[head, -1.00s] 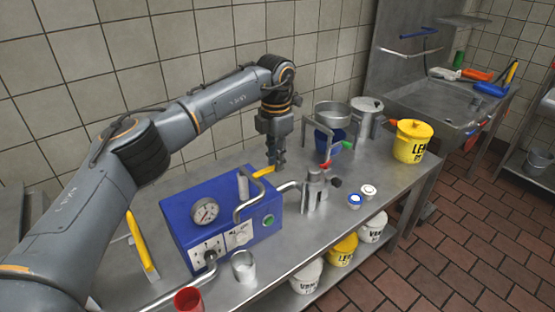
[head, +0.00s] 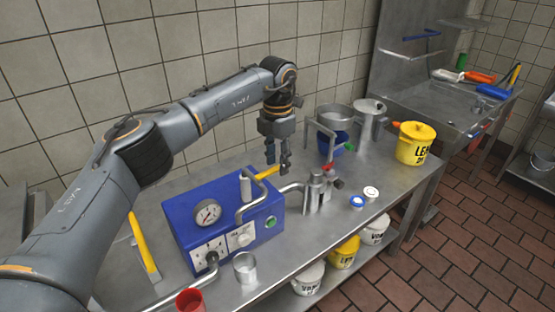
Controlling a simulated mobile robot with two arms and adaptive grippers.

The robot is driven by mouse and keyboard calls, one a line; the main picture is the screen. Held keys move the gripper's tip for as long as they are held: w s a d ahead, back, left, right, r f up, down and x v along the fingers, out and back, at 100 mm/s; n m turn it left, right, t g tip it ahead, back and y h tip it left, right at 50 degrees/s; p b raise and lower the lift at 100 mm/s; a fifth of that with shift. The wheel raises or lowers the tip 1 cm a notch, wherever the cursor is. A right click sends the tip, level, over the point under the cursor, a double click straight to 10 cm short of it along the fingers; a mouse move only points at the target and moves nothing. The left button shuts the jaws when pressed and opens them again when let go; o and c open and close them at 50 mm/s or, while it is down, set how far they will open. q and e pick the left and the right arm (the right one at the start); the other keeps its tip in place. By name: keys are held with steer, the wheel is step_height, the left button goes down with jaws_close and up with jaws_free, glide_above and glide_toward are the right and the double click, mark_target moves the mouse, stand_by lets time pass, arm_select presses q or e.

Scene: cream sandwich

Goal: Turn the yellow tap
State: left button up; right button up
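A yellow handle (head: 264,173), which looks like the yellow tap, sticks up at an angle at the back right of the blue machine (head: 185,222). My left gripper (head: 278,170) points down just behind and to the right of this handle. Its two fingers are apart with a gap between them, and nothing shows in the gap. The fingertips are close to the handle's upper end; I cannot tell whether they touch it. My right gripper is not in view.
A metal pipe fitting (head: 318,190) stands right of the machine. A metal cup (head: 245,267) and a red cup (head: 190,301) are in front. Another yellow bar (head: 144,247) is at left.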

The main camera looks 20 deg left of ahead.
mark_target(278, 167)
arm_select(q)
step_height(278, 167, up, 12)
stand_by(0.5)
